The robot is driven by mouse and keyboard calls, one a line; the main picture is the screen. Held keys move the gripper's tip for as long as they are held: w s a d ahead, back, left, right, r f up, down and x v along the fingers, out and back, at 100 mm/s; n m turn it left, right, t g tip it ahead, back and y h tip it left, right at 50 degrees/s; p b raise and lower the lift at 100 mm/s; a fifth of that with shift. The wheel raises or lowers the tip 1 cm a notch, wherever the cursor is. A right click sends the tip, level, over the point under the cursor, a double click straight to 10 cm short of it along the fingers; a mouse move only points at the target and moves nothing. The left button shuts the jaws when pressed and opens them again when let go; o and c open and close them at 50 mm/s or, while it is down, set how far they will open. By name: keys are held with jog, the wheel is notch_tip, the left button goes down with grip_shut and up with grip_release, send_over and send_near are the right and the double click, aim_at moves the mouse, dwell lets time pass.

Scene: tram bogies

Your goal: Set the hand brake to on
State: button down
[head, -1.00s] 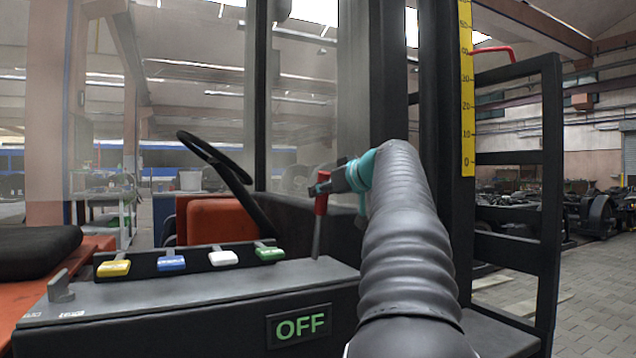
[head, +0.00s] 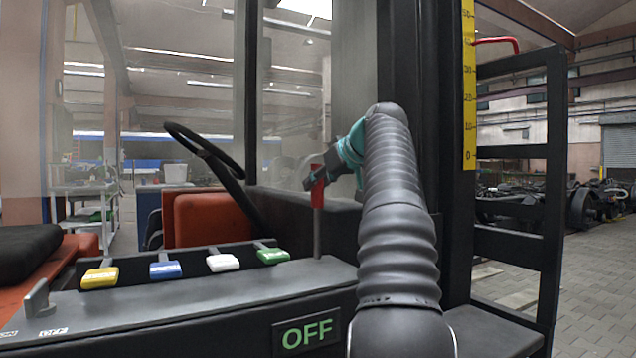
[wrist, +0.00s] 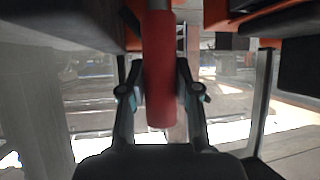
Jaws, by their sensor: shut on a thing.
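The hand brake lever has a red grip (head: 317,192) on a grey shaft and stands nearly upright at the right end of the grey console (head: 215,287). My gripper (head: 311,184) reaches it from the right and is shut on the red grip. In the wrist view the red grip (wrist: 158,62) lies between the two fingers of my gripper (wrist: 160,85). A dark plate with green letters (head: 307,332) on the console front reads OFF.
Yellow, blue, white and green levers (head: 273,255) line the console left of the brake lever. A steering wheel (head: 208,152) and an orange seat (head: 210,218) are behind. A dark mast with a yellow scale (head: 469,90) stands right of my arm.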

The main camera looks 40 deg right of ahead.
jog(key=c, duration=0.8)
grip_release()
jog(key=shift+w, duration=0.2)
jog(key=shift+s, duration=0.15)
jog(key=v, duration=1.1)
jog(key=shift+s+r, duration=0.15)
jog(key=shift+s, duration=0.25)
